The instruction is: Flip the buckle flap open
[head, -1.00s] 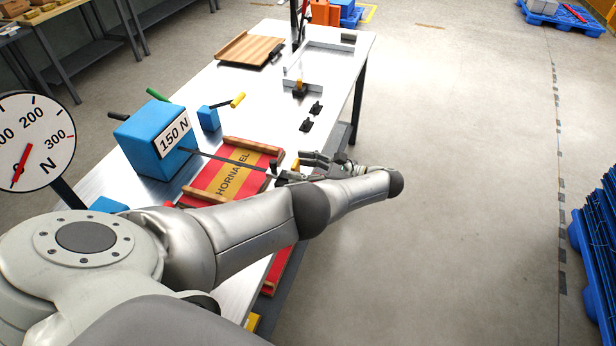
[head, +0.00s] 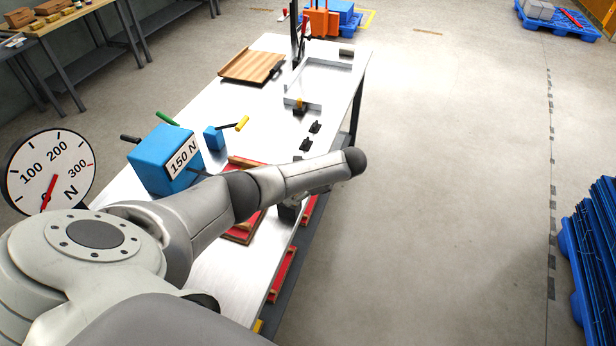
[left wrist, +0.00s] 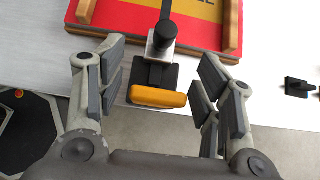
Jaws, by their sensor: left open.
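The buckle (left wrist: 153,72) shows in the left wrist view as a dark block with a yellow flap (left wrist: 158,97) on its near side. A black strap or bar with a round dark end (left wrist: 165,32) runs up from it over the red and yellow panel. My left gripper (left wrist: 154,92) is open, with one finger on each side of the buckle and a gap to the yellow flap on both sides. In the head view my left arm covers the buckle and most of the gripper. My right gripper is not in view.
The red panel (left wrist: 120,15) has wooden side rails. Small black clips (head: 306,144) and a yellow-handled blue tool (head: 213,138) lie farther back.

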